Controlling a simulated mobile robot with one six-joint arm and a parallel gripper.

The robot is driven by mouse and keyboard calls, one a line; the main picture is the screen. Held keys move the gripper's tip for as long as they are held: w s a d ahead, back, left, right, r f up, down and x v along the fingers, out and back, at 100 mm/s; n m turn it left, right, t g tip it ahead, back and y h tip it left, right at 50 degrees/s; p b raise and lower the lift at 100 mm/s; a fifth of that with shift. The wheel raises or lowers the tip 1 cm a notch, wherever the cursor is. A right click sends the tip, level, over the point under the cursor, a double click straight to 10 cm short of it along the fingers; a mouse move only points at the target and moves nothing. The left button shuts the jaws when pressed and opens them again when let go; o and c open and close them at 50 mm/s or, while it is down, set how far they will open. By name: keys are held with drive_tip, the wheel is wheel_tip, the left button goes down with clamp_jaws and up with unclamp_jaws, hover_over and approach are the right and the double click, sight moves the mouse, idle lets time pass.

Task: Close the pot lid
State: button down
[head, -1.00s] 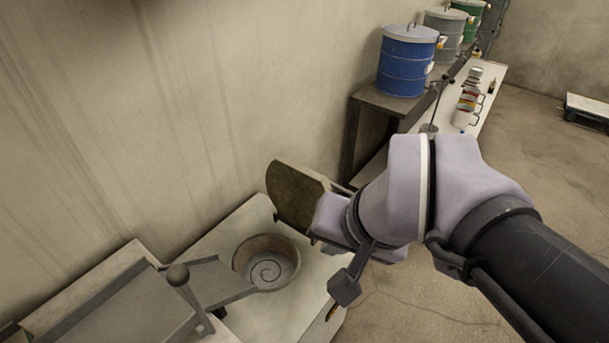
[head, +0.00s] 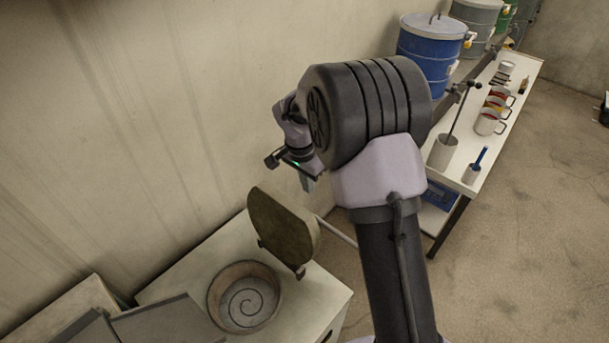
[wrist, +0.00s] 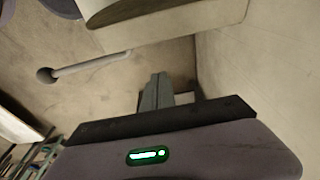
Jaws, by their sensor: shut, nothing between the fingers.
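The pot (head: 244,298) is a round, shallow bowl with a spiral on its bottom, set in a pale counter. Its lid (head: 283,230), a thick brownish disc, stands raised on edge at the pot's far right rim, so the pot is uncovered. A pale bar (head: 338,230) shows behind the lid; a similar rod with a dark ball end (wrist: 88,64) appears in the wrist view. My gripper (head: 307,183) is above and beyond the lid, apart from it. Its fingers (wrist: 156,92) are shut and empty in the wrist view. My arm hides part of the wrist.
Grey metal sheets (head: 160,325) lie left of the pot. A wall closes off the left side. A table (head: 500,117) at the right holds mugs (head: 490,121) and a grey cup (head: 443,152). A blue drum (head: 428,62) stands behind. Floor is open between counter and table.

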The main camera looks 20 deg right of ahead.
drive_tip(key=s+a, duration=0.1)
drive_tip(key=s+a+f+b, duration=0.1)
drive_tip(key=a, duration=0.1)
idle(0.5)
